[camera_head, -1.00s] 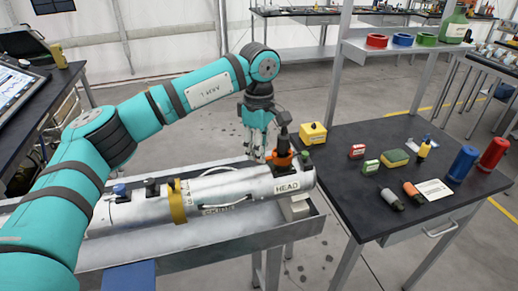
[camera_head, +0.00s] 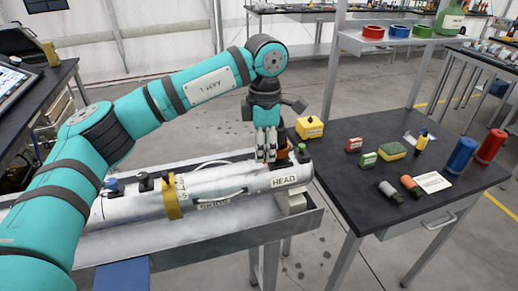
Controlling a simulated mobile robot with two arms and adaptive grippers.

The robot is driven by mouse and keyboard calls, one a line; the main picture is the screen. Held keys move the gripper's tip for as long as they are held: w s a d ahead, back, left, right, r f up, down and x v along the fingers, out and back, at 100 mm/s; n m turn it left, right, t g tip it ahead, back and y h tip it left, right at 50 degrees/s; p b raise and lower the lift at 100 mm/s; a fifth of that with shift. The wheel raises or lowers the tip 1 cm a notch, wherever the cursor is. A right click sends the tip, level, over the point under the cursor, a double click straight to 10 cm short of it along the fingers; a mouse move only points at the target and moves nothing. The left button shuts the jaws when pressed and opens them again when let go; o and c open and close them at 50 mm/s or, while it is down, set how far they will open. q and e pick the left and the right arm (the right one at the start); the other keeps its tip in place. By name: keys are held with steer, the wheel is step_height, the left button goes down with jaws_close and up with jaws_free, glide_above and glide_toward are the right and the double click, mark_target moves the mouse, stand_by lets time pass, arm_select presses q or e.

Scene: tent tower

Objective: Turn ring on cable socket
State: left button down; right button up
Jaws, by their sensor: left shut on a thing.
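A silver cylinder (camera_head: 234,185) marked HEAD lies in a grey metal trough (camera_head: 190,241). On top of its right end stands a cable socket with an orange ring (camera_head: 283,155), largely covered by my gripper. My left gripper (camera_head: 268,156) reaches down from above, fingers pointing down, and is shut on the orange ring. The exact finger contact is hard to see. My right gripper is not in view.
A dark table (camera_head: 352,187) on the right holds a yellow box (camera_head: 309,127), small red and green boxes, a sponge (camera_head: 393,150), two loose connectors (camera_head: 411,186) and blue and red cylinders (camera_head: 462,156). A yellow band (camera_head: 171,197) and smaller fittings (camera_head: 145,181) sit along the silver cylinder.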

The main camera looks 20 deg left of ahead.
arm_select(q)
steer(key=d+n, duration=0.1)
steer(key=n, duration=0.1)
steer(key=d+n+b, duration=0.1)
steer(key=d+n, duration=0.1)
steer(key=n, duration=0.1)
steer(key=shift+s+d+n, duration=0.1)
steer(key=shift+s+n, duration=0.05)
steer(key=shift+n, duration=0.15)
steer(key=n, duration=0.1)
steer(key=d+n, duration=0.1)
steer(key=n, duration=0.1)
steer(key=shift+w+d+r+b, duration=0.1)
steer(key=shift+w+d+b, duration=0.1)
steer(key=shift+d+b, duration=0.1)
steer(key=shift+w+d+n, duration=0.3)
steer(key=shift+d+n, duration=0.2)
steer(key=shift+n, duration=0.7)
steer(key=c, duration=1.3)
jaws_free()
step_height(320, 180, up, 12)
glide_above(285, 152)
steer(key=s+d, duration=0.2)
steer(key=s, duration=0.1)
steer(key=shift+s+a, duration=0.15)
